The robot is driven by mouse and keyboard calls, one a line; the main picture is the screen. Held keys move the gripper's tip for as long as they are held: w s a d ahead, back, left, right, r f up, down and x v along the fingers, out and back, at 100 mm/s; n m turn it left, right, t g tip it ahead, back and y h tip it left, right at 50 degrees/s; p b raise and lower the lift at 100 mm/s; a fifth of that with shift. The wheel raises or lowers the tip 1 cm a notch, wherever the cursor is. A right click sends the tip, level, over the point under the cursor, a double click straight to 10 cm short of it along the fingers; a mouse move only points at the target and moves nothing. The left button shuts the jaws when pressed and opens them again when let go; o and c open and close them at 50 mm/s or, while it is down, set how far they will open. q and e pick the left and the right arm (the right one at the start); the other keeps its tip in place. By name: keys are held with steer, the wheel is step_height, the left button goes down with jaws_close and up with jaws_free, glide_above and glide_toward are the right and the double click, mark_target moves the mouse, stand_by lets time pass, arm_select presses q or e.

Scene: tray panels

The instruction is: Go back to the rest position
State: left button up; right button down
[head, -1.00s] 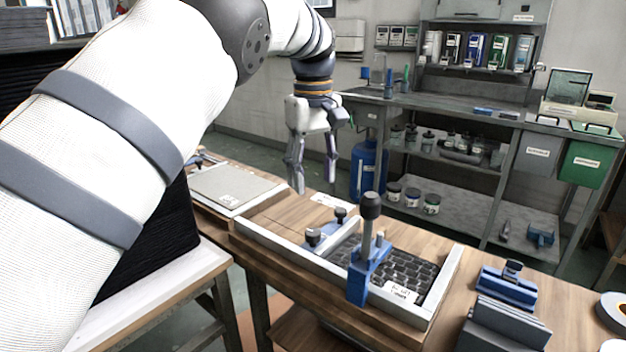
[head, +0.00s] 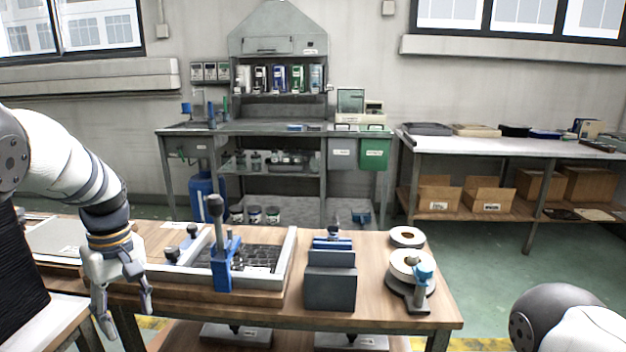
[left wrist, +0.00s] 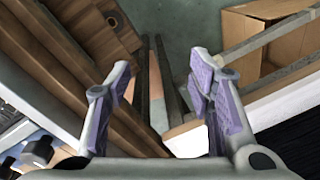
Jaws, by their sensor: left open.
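My left gripper (head: 122,308) hangs pointing down at the left in the head view, in front of the left end of the wooden table. Its two fingers are apart with nothing between them. In the left wrist view the open fingers (left wrist: 165,110) show above table edges, legs and the floor. My right arm shows only as a rounded link at the lower right of the head view; its gripper is out of the picture.
The wooden table (head: 440,300) bears a framed tray (head: 290,262) with a blue clamp (head: 222,262), a grey block (head: 330,285) and a tape dispenser (head: 410,275). A white-topped stand (head: 50,325) is at lower left. Open green floor (head: 475,275) lies at right.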

arm_select(q)
steer(key=s+d+f+m+g, duration=0.1)
steer(key=s+d+f+m, duration=0.15)
steer(key=s+f, duration=0.85)
steer(key=s+d+f+m, duration=0.1)
steer(key=s+f+m, duration=0.2)
steer(key=s+f, duration=0.8)
steer(key=s+d+m, duration=0.2)
steer(key=s+d, duration=0.1)
steer(key=s, duration=0.7)
steer(key=s+d+m, duration=0.3)
steer(key=s+d, duration=0.1)
steer(key=s, duration=0.7)
steer(key=shift+f+g+h+p, duration=0.2)
steer(key=shift+g+h+p, duration=0.15)
steer(key=shift+g+h, duration=0.05)
